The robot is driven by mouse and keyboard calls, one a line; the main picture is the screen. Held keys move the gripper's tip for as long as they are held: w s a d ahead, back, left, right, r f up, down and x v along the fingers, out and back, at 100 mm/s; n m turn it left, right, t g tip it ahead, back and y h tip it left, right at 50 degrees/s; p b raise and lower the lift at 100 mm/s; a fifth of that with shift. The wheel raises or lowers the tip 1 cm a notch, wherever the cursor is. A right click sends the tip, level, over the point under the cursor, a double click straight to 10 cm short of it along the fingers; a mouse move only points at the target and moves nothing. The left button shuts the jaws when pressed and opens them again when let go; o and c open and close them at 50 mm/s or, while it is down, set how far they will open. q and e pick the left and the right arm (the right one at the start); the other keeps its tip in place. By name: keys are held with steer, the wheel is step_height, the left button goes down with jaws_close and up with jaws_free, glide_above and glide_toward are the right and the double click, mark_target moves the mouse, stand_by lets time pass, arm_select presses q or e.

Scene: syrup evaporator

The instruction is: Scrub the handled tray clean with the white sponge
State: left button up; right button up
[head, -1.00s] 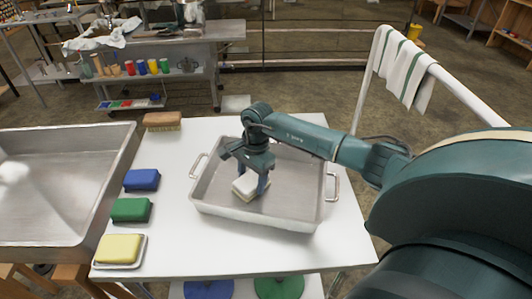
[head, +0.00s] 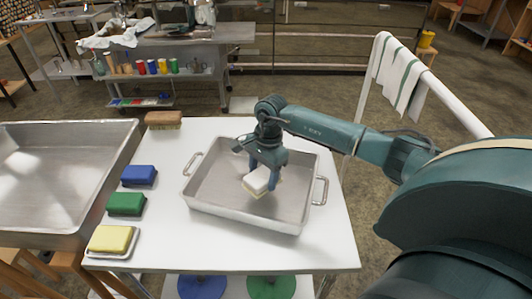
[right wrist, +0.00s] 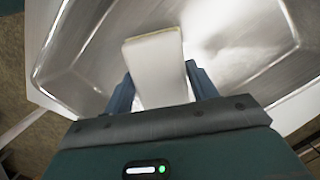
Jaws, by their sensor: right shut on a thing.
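The handled tray (head: 225,208) is a metal pan with a loop handle at each end, standing on the white table. My right gripper (head: 262,180) reaches down into it and is shut on the white sponge (head: 256,183). The sponge is tilted, low over the tray floor; I cannot tell whether it touches. In the right wrist view the sponge (right wrist: 158,70) shows between the fingers, with the shiny tray floor (right wrist: 235,50) beyond. The tray floor looks greyish, and the part under the sponge and gripper is hidden. My left gripper is not in view.
Blue (head: 139,175), green (head: 126,204) and yellow (head: 111,239) sponges lie along the table's left side, the yellow one on a small dish. A brush (head: 163,119) lies at the back. A large metal basin (head: 60,235) stands left. A towel (head: 398,75) hangs on a rail at right.

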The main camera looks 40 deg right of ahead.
step_height(320, 180, up, 2)
steer(key=shift+d+p, duration=0.1)
steer(key=shift+p, duration=0.3)
step_height(320, 180, up, 2)
steer(key=shift+r+p, duration=0.1)
steer(key=shift+p, duration=0.5)
steer(key=shift+r, duration=0.2)
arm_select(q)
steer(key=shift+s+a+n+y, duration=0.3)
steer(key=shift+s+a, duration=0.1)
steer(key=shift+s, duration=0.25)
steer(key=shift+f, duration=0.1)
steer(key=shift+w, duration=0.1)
arm_select(e)
steer(key=shift+f, duration=0.1)
